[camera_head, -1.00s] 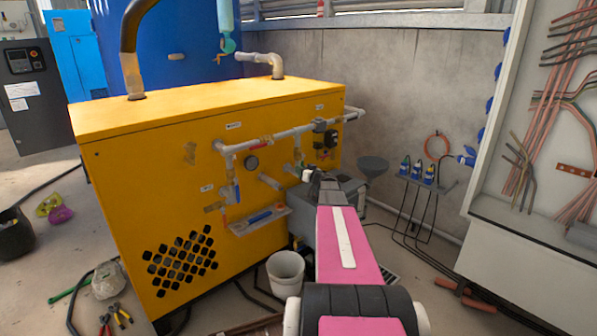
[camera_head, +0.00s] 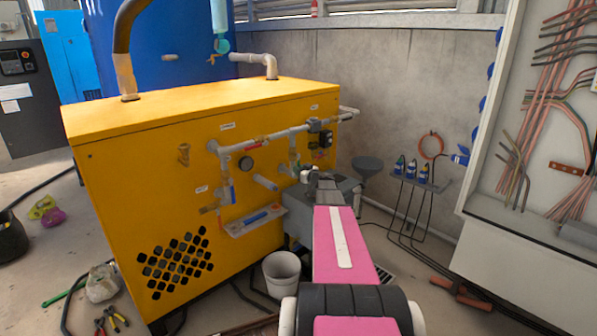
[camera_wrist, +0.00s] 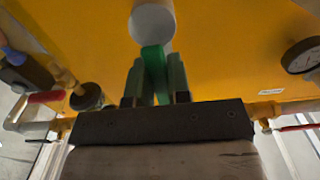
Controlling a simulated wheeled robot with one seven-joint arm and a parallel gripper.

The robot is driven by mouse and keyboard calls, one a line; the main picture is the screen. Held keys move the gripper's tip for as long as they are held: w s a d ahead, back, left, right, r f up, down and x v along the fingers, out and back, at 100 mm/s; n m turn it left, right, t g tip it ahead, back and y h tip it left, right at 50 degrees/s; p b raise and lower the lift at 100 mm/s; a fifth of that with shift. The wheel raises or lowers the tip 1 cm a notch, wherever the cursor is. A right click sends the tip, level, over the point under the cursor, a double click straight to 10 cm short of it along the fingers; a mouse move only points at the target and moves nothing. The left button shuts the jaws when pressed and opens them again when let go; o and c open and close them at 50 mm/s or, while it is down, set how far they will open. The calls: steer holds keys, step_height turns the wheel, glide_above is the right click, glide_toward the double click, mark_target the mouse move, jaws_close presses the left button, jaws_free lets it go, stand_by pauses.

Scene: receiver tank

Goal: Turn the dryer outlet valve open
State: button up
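A yellow dryer cabinet (camera_head: 130,190) carries pipes and several valves on its front. Its small labels are too small to read, so I cannot tell which valve is the outlet valve. A valve with a green handle (camera_head: 293,168) sits near the middle of the pipework. My gripper (camera_head: 306,176) is right beside it. In the wrist view my gripper (camera_wrist: 155,62) has its two fingers close on both sides of a green handle (camera_wrist: 154,72), with no clear gap. A round pale pipe end (camera_wrist: 153,22) is just beyond the fingertips.
A pressure gauge (camera_head: 246,163), a blue lever (camera_head: 232,193) and a tool shelf (camera_head: 255,221) are left of my gripper. A white bucket (camera_head: 281,270) stands on the floor below.

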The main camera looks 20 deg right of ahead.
steer(key=o, duration=0.4)
steer(key=v, duration=1.1)
steer(key=shift+a, duration=0.1)
steer(key=s+a+f+g+y, duration=0.1)
steer(key=s+a+f+g, duration=0.2)
steer(key=a, duration=0.5)
steer(key=s+a+f+g, duration=0.2)
steer(key=s+a+g, duration=0.1)
steer(key=a, duration=0.5)
steer(key=s+a+f+g+y, duration=0.1)
steer(key=s+a+f+g, duration=0.2)
steer(key=a, duration=0.5)
steer(key=s+a+f+m+g+h, duration=0.1)
steer(key=s+a+g+h, duration=0.1)
steer(key=s, duration=0.3)
steer(key=s+a+f+m+g+h, duration=0.1)
steer(key=s+a+f+g+h, duration=0.1)
steer(key=s, duration=0.4)
steer(key=s+a+f+m+g+h, duration=0.1)
steer(key=s+a+m+g+h, duration=0.1)
steer(key=s+a+g+h, duration=0.2)
steer(key=shift+s+a+f, duration=0.2)
steer(key=shift+s+a, duration=0.8)
steer(key=shift+s, duration=0.2)
